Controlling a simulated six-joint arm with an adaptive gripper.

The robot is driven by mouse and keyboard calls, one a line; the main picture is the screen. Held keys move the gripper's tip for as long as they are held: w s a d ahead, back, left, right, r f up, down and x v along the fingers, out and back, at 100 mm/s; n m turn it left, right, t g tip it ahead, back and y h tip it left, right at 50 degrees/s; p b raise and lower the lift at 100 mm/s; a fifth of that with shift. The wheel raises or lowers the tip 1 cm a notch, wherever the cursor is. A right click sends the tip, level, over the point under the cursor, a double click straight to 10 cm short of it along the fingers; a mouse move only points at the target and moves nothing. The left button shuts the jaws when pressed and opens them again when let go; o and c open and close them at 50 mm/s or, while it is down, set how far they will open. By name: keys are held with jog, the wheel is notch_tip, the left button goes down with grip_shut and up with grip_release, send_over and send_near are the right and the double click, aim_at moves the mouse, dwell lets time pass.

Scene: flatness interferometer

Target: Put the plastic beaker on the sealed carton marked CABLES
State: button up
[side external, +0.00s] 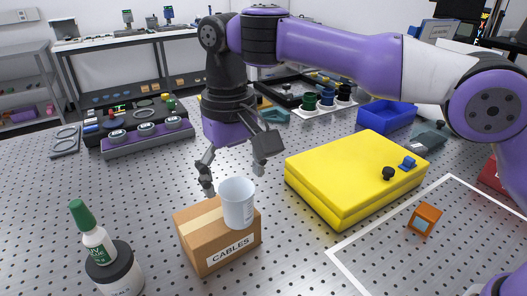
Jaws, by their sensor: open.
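The plastic beaker (237,203) is translucent white and stands upright on top of the sealed carton marked CABLES (204,250), toward the carton's right part. The carton is brown cardboard with a tape strip and a white label on its front. My gripper (232,180) is open just above and behind the beaker, with one finger to the left and one to the upper right. From this view I cannot tell whether a finger touches the beaker.
A yellow case (350,180) with small knobs lies right of the carton. A blue bin (387,116) is behind.

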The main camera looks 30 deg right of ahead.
jog(key=s+d+r+t+y, duration=0.1)
jog(key=d+r, duration=0.3)
jog(key=d, duration=0.2)
jog(key=s+d+r+t, duration=0.1)
jog(key=s+d+r, duration=0.1)
jog(key=d+r, duration=0.3)
jog(key=s+d+f+m+t+h, duration=0.1)
jog(key=s+d+f+t, duration=0.2)
jog(key=s+d+f, duration=0.4)
jog(key=s+d, duration=0.5)
jog(key=d, duration=0.1)
jog(key=shift+f+t, duration=0.2)
jog(key=shift+t, duration=0.1)
